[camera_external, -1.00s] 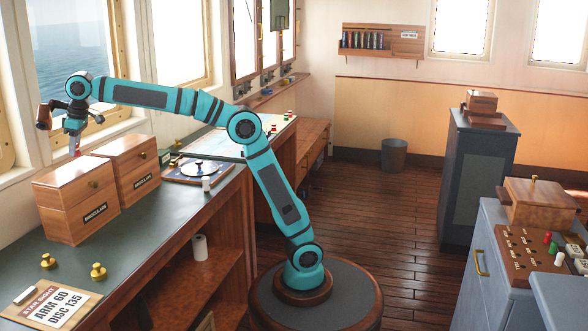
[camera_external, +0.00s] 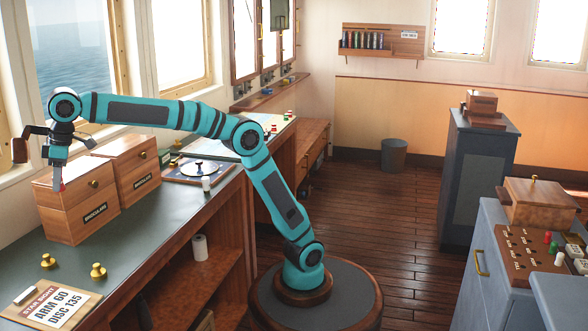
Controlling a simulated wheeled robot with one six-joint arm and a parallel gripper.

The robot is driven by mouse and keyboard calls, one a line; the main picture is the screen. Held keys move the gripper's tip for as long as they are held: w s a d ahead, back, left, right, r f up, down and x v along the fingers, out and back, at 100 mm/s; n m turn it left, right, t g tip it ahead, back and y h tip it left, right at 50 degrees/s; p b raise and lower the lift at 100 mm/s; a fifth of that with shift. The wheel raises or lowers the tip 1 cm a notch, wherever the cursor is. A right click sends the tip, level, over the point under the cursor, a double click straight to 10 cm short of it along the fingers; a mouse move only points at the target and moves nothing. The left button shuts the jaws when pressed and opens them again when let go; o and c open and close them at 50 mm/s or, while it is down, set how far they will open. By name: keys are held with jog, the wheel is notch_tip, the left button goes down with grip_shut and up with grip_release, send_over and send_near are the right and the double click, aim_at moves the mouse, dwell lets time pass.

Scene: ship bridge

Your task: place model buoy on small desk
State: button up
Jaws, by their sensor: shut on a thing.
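My gripper (camera_external: 57,166) points down at the far left, over or in front of the nearer wooden box. It is shut on a small red thing (camera_external: 59,184), probably the model buoy; only a little of it shows and its shape is hard to make out. Whether it touches the box cannot be told. A low wooden desk (camera_external: 313,138) stands at the back beyond the long counter; I cannot tell if it is the small desk.
Brass weights (camera_external: 97,271) and a sign board (camera_external: 52,306) lie nearer. A chart board (camera_external: 196,169) lies beyond. The plank floor (camera_external: 385,200) is clear in the middle.

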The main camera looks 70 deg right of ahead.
aim_at(75, 258)
notch_tip(75, 258, down, 22)
jog(key=shift+w+d+f, duration=0.1)
jog(key=shift+f, duration=0.05)
dwell(0.9)
jog(key=shift+f, duration=0.1)
jog(key=o, duration=0.9)
jog(key=shift+o, duration=0.2)
jog(key=shift+o, duration=0.2)
jog(key=v, duration=1.2)
